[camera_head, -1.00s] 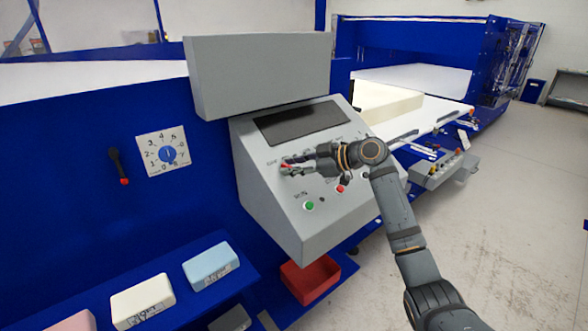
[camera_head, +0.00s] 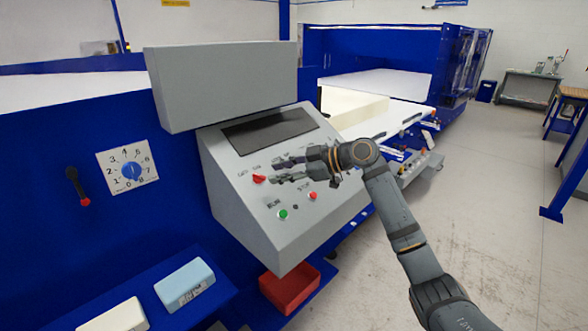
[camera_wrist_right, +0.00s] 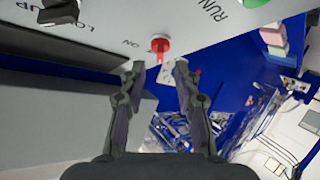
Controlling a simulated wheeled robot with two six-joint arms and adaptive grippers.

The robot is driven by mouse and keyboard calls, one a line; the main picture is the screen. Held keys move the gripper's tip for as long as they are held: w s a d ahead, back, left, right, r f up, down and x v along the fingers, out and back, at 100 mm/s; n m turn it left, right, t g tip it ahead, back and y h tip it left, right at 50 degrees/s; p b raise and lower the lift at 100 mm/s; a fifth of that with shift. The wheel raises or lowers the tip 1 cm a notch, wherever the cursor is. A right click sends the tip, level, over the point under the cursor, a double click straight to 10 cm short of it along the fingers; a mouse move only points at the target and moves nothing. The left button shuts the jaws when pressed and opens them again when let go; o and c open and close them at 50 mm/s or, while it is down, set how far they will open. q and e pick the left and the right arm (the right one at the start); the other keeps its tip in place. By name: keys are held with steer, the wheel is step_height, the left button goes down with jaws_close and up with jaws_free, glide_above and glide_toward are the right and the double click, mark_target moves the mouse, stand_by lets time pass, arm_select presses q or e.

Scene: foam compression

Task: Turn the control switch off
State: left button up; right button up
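The control switch is a red knob (camera_head: 258,179) on the sloped grey panel, left of my right gripper's fingertips. It also shows in the right wrist view as a red switch (camera_wrist_right: 160,45), with an "ON" label beside it. My right gripper (camera_head: 276,174) is just to the right of the switch over the panel. In the right wrist view the gripper (camera_wrist_right: 160,68) is open and empty. Its fingers straddle the line toward the switch, and the switch shows beyond the tips, apart from them. My left gripper is not in view.
The panel also has a green button (camera_head: 282,214), a red button (camera_head: 312,195) and a dark screen (camera_head: 269,131). A black knob (camera_wrist_right: 58,12) shows in the wrist view. A red bin (camera_head: 290,288) is below. A dial (camera_head: 128,171) is at left. Floor at right is clear.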

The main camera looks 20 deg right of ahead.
steer(key=v, duration=0.6)
steer(key=shift+s+d, duration=0.15)
